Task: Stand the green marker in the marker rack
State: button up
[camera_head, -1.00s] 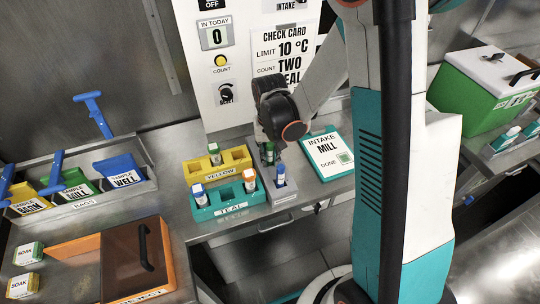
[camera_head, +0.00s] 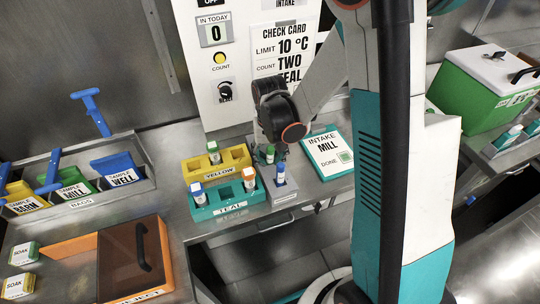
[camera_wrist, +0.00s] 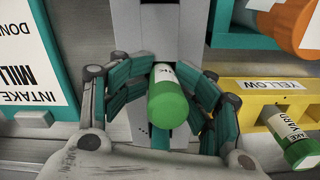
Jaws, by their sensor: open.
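A green-capped cylinder with a white label (camera_wrist: 168,98) shows between my gripper's fingers in the wrist view; I cannot tell whether it is the green marker. Its green top also shows in the head view (camera_head: 270,153), at the grey holder (camera_head: 281,195). My gripper (camera_wrist: 166,72) is open, with one teal finger on each side of the cylinder. A blue-capped bottle (camera_head: 281,174) stands at the front of the grey holder. Another green-capped bottle (camera_head: 213,151) stands in the yellow rack (camera_head: 236,156). No rack marked for markers is clear to me.
The teal rack (camera_head: 226,209) holds a blue-capped and an orange-capped bottle, left of the grey holder. The INTAKE MILL card (camera_head: 327,150) lies close on the right. A bag tray (camera_head: 95,202) and an orange REJECT bin (camera_head: 165,270) stand left. A panel rises behind.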

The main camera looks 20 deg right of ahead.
jog(key=shift+r, duration=0.15)
dwell(0.4)
jog(key=shift+r+p, duration=0.55)
jog(key=shift+p, duration=0.2)
notch_tip(320, 180, up, 12)
jog(key=p, duration=0.4)
jog(key=s+r+n+t, duration=0.2)
jog(key=s+r+t, duration=0.5)
jog(key=s+r, duration=0.7)
jog(key=shift+s+r+n, duration=0.3)
jog(key=shift+s+n, duration=0.1)
jog(key=shift+s, duration=0.05)
jog(key=shift+f+b, duration=0.6)
jog(key=shift+b, duration=0.15)
